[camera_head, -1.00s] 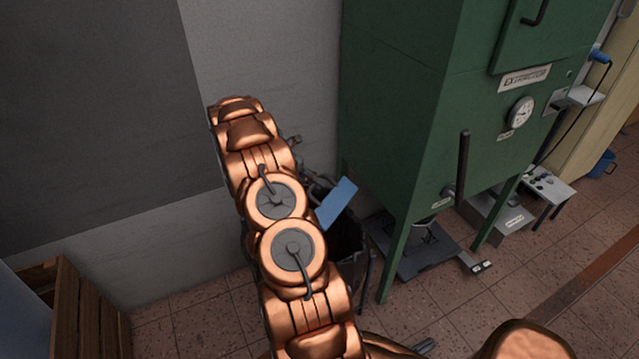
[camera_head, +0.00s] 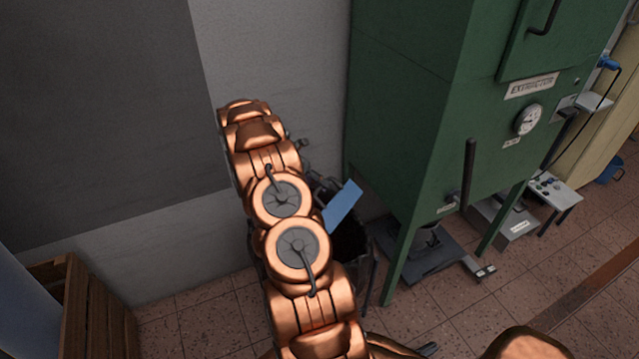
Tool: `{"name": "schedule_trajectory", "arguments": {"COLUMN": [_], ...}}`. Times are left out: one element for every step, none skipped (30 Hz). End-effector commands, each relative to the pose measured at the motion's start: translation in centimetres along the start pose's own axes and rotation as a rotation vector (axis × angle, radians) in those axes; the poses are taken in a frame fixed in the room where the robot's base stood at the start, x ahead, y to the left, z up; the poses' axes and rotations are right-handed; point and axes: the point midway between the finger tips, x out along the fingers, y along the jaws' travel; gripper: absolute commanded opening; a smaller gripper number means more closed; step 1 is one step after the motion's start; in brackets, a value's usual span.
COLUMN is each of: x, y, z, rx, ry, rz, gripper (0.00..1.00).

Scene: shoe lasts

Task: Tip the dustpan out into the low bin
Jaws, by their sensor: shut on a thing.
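The blue dustpan (camera_head: 342,206) shows as a flat, tilted blue plate just right of my copper-coloured arm. My gripper (camera_head: 321,188) is partly hidden behind my arm; its dark fingers are at the dustpan's upper left end, shut on it. The low bin (camera_head: 359,268) is a dark, open container below the dustpan, between my arm and the green machine. The dustpan overlaps the bin's opening in the picture. I cannot tell the exact height between them, or whether anything lies on the pan.
The green extractor cabinet (camera_head: 420,110) stands close on the right, with its leg (camera_head: 395,262) beside the bin. A grey wall (camera_head: 285,60) is behind. A wooden crate (camera_head: 95,315) is at lower left. Tiled floor (camera_head: 200,320) is clear between crate and arm.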

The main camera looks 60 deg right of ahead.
Motion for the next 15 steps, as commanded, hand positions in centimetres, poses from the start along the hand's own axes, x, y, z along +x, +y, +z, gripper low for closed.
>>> {"name": "schedule_trajectory", "arguments": {"x": [0.3,0.4,0.5,0.6,0.7,0.7,0.8,0.9,1.2,1.4,1.5,1.7,1.9,2.0,2.1], "y": [-0.3,-0.4,-0.4,-0.5,-0.6,-0.7,-0.8,-0.9,-1.1,-1.2,-1.3,-1.5,-1.6,-1.8,-1.9], "z": [-0.2,-0.2,-0.3,-0.3,-0.4,-0.4,-0.5,-0.6,-0.7,-0.7,-0.7,-0.8,-0.8,-0.9,-1.0], "rx": [0.003,0.005,0.009,0.013,0.017,0.022,0.025,0.027,0.033,0.038,0.043,0.048,0.053,0.057,0.063], "ry": [0.002,0.003,0.003,0.002,0.002,0.002,0.003,0.004,0.004,0.003,0.003,0.003,0.003,0.003,0.003], "rz": [0.008,0.015,0.026,0.035,0.044,0.054,0.061,0.068,0.083,0.094,0.104,0.117,0.127,0.139,0.154], "gripper": [0.00,0.00,0.00,0.00,0.00,0.00,0.00,0.00,0.00,0.00,0.00,0.00,0.00,0.00,0.00]}}
